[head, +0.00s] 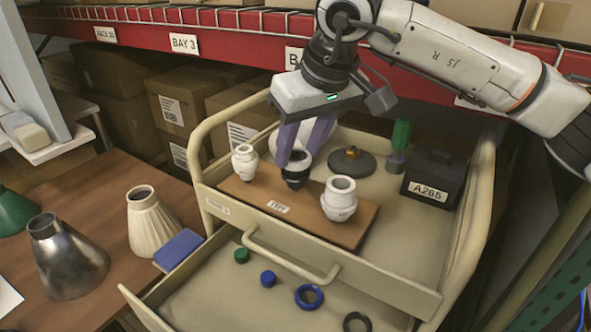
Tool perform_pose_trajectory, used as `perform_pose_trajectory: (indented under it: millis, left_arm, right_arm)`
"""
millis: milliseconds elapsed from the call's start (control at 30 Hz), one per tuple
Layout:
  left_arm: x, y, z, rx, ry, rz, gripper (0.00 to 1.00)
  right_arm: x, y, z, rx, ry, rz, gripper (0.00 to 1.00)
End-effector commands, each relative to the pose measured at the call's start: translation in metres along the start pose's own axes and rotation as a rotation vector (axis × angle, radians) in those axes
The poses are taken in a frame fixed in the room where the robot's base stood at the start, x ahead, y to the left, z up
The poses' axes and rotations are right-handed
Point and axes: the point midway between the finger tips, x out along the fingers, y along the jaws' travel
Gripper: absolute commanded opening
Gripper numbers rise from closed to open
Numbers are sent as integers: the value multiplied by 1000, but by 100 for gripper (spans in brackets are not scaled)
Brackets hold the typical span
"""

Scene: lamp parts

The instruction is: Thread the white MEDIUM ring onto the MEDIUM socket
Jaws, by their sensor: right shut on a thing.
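My right gripper (295,155) comes down from above, with its purple fingers at the black middle socket (294,181). The black socket stands upright on a brown board (243,191), between a smaller white socket (244,163) on the left and a larger white socket (341,202) on the right. The fingers partly hide the socket's top. My left gripper is not in view.
The cart's open drawer holds a green piece (241,255), a blue piece (268,278), a blue ring (300,304) and a dark ring (346,324). Behind the board are a dark round base (352,168) and a black A265 box (432,180). Lampshades (155,225) stand left.

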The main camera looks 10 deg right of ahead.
Motion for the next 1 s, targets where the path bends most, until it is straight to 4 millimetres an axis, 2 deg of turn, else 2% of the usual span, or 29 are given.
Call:
perform_pose_trajectory:
  millis: [1000]
  left_arm:
    - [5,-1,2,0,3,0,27]
  right_arm:
    - [9,0,4,0,0,0,19]
